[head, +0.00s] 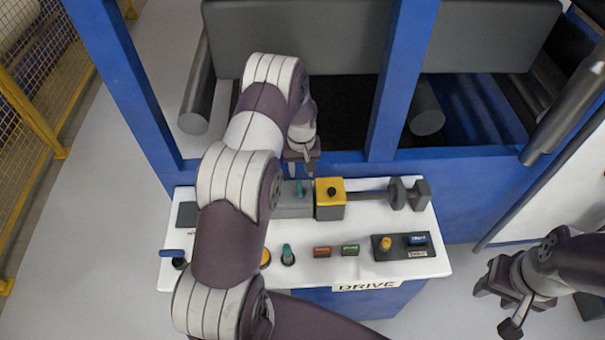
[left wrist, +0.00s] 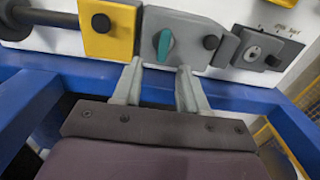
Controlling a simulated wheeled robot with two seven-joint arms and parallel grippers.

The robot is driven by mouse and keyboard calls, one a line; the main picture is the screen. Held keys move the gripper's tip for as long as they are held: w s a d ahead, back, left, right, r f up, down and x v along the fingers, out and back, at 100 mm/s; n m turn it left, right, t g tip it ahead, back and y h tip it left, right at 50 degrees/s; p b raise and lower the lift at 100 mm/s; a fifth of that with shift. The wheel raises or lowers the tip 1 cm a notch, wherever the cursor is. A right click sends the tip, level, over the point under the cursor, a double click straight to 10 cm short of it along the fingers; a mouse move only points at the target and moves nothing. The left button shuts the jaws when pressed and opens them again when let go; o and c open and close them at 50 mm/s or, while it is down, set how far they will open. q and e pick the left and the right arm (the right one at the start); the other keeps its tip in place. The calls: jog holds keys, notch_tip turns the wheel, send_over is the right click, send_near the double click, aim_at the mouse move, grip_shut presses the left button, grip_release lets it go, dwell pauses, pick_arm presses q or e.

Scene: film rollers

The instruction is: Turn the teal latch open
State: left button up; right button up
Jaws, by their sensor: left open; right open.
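The teal latch (head: 301,188) sits on a grey block (head: 290,208) on the white panel, just left of a yellow-topped block (head: 330,190). In the left wrist view the teal latch (left wrist: 164,44) stands on the grey plate, pointing roughly up and down. My left gripper (head: 302,172) is over the back edge of the panel, close to the latch. Its two fingers (left wrist: 160,84) are apart, with the latch ahead of the gap between them, and nothing is held. My right gripper (head: 508,296) is open and empty, off the panel to the right.
A second teal knob (head: 288,254), a red button (head: 322,251), a green button (head: 350,249) and a yellow knob (head: 385,243) are along the panel's front. A dark bar with discs (head: 398,194) extends right of the yellow block. Blue frame posts (head: 400,80) rise behind.

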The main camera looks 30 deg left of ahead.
aim_at(299, 186)
pick_arm(q)
jog(key=f, duration=0.2)
jog(key=f+p, duration=0.1)
jog(key=f, duration=0.1)
jog(key=a+f+p, duration=0.1)
jog(key=f, duration=0.1)
jog(key=shift+s+f, duration=0.25)
jog(key=shift+f, duration=0.1)
jog(key=shift+w+d+f, duration=0.1)
jog(key=shift+d+f, duration=0.05)
jog(key=shift+f, duration=0.15)
jog(key=shift+d+f, duration=0.15)
jog(key=shift+f, duration=0.05)
jog(key=shift+c, duration=1.2)
jog(key=c, duration=0.5)
grip_shut()
pick_arm(e)
jog(key=r, duration=0.3)
jog(key=shift+s+a+r, duration=0.15)
jog(key=shift+s+a, duration=0.05)
jog(key=shift+a, duration=0.15)
